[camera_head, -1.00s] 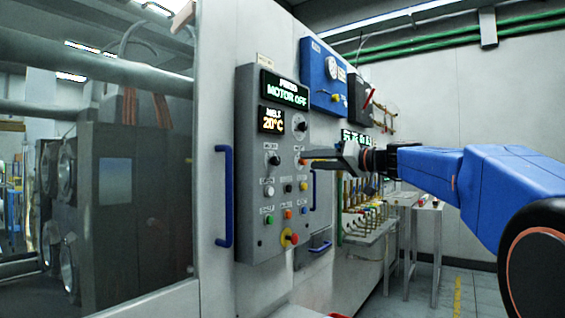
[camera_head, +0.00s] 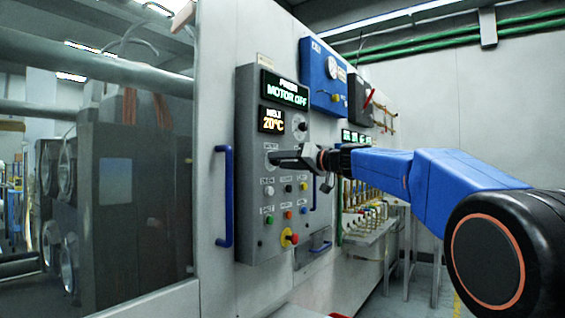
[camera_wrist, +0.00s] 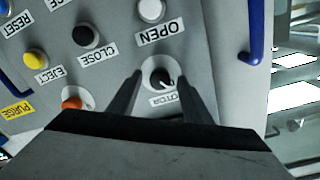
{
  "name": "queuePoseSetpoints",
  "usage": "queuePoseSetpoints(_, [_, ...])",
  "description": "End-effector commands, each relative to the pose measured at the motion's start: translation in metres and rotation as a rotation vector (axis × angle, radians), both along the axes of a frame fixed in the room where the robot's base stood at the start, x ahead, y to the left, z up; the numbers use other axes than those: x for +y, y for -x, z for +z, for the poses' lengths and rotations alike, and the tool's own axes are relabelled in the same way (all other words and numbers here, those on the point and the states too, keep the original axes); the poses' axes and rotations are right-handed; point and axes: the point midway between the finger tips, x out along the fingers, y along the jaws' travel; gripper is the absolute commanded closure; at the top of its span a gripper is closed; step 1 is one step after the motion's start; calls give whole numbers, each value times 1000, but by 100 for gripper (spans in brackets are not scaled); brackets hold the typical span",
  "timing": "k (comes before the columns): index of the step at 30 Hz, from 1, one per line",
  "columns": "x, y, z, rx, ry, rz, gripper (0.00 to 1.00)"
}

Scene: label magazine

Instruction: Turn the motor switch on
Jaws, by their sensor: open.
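The motor switch (camera_wrist: 158,76) is a black rotary knob with a white mark, on a pale round plate; its label is partly covered by a finger. In the wrist view it lies between the two dark fingertips. My gripper (camera_wrist: 161,82) shows no clear contact with the knob. The upper display (camera_head: 285,91) reads MOTOR OFF in green.
Another knob (camera_head: 300,125) sits above my gripper. White, black, yellow, green, orange and blue buttons lie below, with a red emergency stop (camera_head: 289,237). A blue handle (camera_head: 224,195) stands left of the panel.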

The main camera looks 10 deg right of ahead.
Motion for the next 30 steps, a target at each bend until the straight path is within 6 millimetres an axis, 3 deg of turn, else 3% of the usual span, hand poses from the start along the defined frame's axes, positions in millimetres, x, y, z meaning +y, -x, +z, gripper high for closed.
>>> queuePoseSetpoints(5, [0,0,0,0,0,0,55])
queuePoseSetpoints(10, [0,0,0,0,0,0,93])
queuePoseSetpoints(11, [0,0,0,0,0,0,96])
queuePoseSetpoints(22, [-1,0,0,31,-38,0,96])
queuePoseSetpoints(30, [-1,0,0,145,-172,-1,96])
